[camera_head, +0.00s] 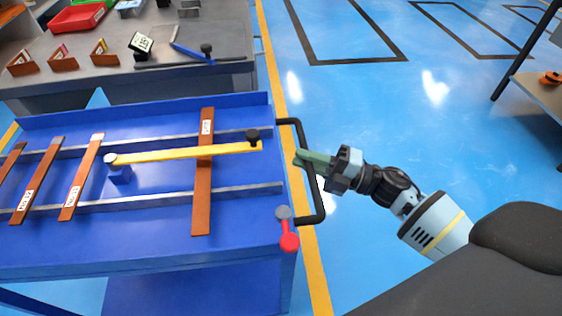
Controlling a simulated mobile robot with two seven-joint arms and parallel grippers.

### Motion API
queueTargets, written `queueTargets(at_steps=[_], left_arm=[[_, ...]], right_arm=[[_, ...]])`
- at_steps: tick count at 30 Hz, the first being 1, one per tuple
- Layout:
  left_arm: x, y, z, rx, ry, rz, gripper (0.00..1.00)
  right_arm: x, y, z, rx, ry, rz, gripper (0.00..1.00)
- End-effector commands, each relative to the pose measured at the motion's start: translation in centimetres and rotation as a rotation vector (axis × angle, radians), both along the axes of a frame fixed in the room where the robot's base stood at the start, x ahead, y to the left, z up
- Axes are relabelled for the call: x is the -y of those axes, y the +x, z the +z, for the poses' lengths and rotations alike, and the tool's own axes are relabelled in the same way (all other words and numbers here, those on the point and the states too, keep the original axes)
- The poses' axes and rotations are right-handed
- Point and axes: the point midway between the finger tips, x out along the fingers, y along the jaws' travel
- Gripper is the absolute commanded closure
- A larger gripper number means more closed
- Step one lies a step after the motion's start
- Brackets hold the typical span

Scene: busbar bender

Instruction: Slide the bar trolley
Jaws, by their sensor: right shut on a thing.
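The bar trolley (150,243) is a blue table on the left with several copper bars lying across two grey rails. A copper bar (202,180) lies nearest its right end, under a yellow clamp arm (180,154). A black U-shaped handle (318,200) sticks out from the trolley's right end. My right gripper (304,160) is shut on the handle's upright part, at about its middle. My left gripper is not in view.
A grey workbench (190,75) with bent copper pieces, a red bin (78,18) and a blue-handled tool stands behind the trolley. A yellow floor line (318,270) runs along the trolley's right end. The blue floor to the right is open, with a shelf (545,90) at the far right.

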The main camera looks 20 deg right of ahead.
Motion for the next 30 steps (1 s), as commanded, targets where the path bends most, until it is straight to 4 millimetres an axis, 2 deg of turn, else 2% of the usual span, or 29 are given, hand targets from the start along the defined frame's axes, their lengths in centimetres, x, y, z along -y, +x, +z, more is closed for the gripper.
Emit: queueTargets(at_steps=[1,3,15,22,30], left_arm=[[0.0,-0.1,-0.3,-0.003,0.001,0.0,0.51],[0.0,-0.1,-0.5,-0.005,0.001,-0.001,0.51],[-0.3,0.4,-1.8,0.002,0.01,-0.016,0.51],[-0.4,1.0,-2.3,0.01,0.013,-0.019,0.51],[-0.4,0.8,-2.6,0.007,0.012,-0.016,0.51]], right_arm=[[1.7,-0.4,-0.3,-0.004,-0.006,-0.008,1.0],[3.6,-0.9,-0.3,-0.005,-0.007,-0.009,1.0],[13.5,-3.7,-0.3,-0.004,-0.005,-0.009,1.0],[17.0,-4.8,-0.1,-0.002,-0.002,-0.008,1.0],[18.8,-5.3,0.0,-0.001,0.0,-0.007,1.0]])
